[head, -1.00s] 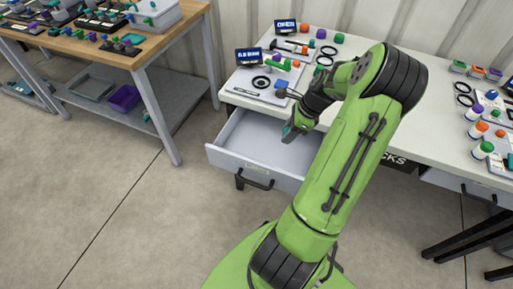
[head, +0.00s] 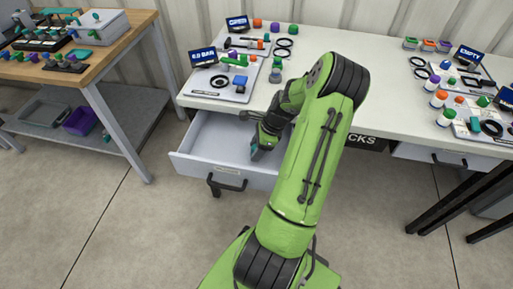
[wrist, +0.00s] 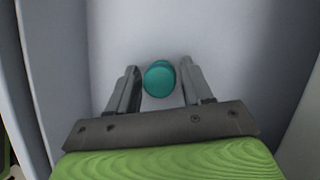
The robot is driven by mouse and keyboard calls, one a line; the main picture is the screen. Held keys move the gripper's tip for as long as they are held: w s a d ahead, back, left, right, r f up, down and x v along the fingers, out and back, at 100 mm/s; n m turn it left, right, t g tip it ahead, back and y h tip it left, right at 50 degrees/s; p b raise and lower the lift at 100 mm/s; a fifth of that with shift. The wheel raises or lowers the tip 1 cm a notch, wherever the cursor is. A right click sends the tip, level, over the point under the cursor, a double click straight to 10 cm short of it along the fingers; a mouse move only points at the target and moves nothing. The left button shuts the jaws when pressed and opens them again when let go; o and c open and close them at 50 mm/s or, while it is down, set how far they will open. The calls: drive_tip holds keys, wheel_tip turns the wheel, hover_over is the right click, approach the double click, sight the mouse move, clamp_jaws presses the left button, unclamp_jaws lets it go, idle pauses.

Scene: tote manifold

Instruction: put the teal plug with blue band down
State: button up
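The teal plug (wrist: 159,79) shows in the wrist view as a round teal end between the two fingers of my gripper (wrist: 160,88). My arm hides the drawer's right end. I cannot tell whether the plug touches the drawer floor.
The white table (head: 330,45) above the drawer carries display signs, boards, rings and coloured plugs. A wooden bench (head: 95,65) stands at left. The drawer's left part is empty. Its front wall and handle (head: 228,184) face me.

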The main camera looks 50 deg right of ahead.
drive_tip(key=shift+o, duration=0.7)
drive_tip(key=shift+r, duration=0.1)
drive_tip(key=p+v, duration=0.5)
drive_tip(key=v, duration=0.7)
drive_tip(key=w+a+r+n+g+h, duration=0.1)
drive_tip(key=w+a+r+n+h, duration=0.15)
drive_tip(key=a+r+n, duration=0.6)
drive_tip(key=w+a+r+n+g+h, duration=0.1)
drive_tip(key=w+a+r+n, duration=0.2)
drive_tip(key=a+r+n, duration=0.55)
drive_tip(key=s+a+r+n+t, duration=0.1)
drive_tip(key=s+a+n+t, duration=0.1)
drive_tip(key=s+a+n, duration=0.3)
drive_tip(key=s+a+r+n+t, duration=0.1)
drive_tip(key=s+a+n, duration=0.4)
drive_tip(key=a, duration=0.6)
drive_tip(key=shift+s+a+n+t+y, duration=0.35)
drive_tip(key=shift+n+t, duration=0.25)
drive_tip(key=shift+n, duration=0.1)
